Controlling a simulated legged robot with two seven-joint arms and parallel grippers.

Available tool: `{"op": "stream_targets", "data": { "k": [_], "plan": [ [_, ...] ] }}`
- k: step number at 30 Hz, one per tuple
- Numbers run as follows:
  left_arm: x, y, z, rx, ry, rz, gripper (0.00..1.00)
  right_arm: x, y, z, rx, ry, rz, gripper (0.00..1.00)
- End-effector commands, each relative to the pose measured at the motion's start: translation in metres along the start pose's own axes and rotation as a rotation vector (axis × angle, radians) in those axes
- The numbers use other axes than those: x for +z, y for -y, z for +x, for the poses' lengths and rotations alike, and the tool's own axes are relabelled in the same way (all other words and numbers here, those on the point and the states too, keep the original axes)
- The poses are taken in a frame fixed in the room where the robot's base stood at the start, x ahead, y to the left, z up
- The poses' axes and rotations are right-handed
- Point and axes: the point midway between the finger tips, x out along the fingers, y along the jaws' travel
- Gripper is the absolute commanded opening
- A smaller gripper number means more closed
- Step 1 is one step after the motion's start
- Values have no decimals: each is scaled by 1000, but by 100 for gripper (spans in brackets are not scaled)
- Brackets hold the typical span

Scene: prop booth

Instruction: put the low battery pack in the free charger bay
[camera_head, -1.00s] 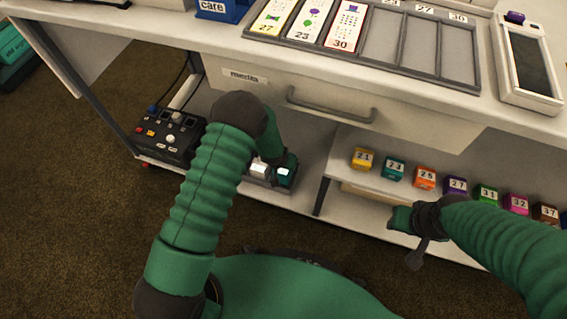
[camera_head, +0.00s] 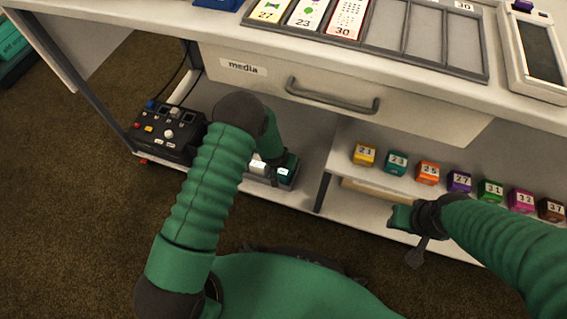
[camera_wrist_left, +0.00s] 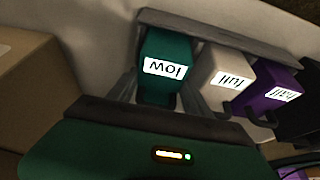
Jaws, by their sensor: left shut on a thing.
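The teal pack labelled "low" (camera_wrist_left: 166,68) stands in a grey tray (camera_wrist_left: 215,34), its label upside down in the left wrist view. In the head view the low pack (camera_head: 287,170) is at the tray's right end, under the bench. My left gripper (camera_wrist_left: 160,96) is shut on the low pack, with a finger on each side. A white "full" pack (camera_wrist_left: 226,76) and a purple pack (camera_wrist_left: 272,86), apparently marked "half", stand beside it. A black box (camera_head: 166,132) with coloured buttons and knobs sits left on the shelf; I cannot make out a free bay. My right gripper (camera_head: 403,222) hangs before the shelf, jaws unclear.
Several numbered coloured blocks (camera_head: 427,173) line the raised shelf at right. A drawer labelled "media" with a grey handle (camera_head: 331,98) overhangs the tray. A shelf post (camera_head: 322,190) stands right of the tray. A brown box (camera_wrist_left: 28,85) is at left in the wrist view.

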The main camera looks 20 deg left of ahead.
Motion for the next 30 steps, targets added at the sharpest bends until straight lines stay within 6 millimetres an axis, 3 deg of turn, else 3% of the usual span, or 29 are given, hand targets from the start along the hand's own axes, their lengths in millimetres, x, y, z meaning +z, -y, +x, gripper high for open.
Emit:
{"op": "stream_targets", "data": {
  "k": [14, 15, 20, 30],
  "plan": [
    [0, 0, 3, 0, -3, 0, 0, 1, 0, 2, 0, 0, 0, 36],
    [0, 0, 3, 0, -3, 0, 62, 1, 0, 2, 0, 0, 0, 36],
    [1, 0, 4, 0, -2, 0, 83, 1, 0, 2, 0, 0, 0, 36],
    [2, 0, 1, 0, 2, 0, 83, 0, 0, 0, 0, 0, 0, 36]
  ]
}}
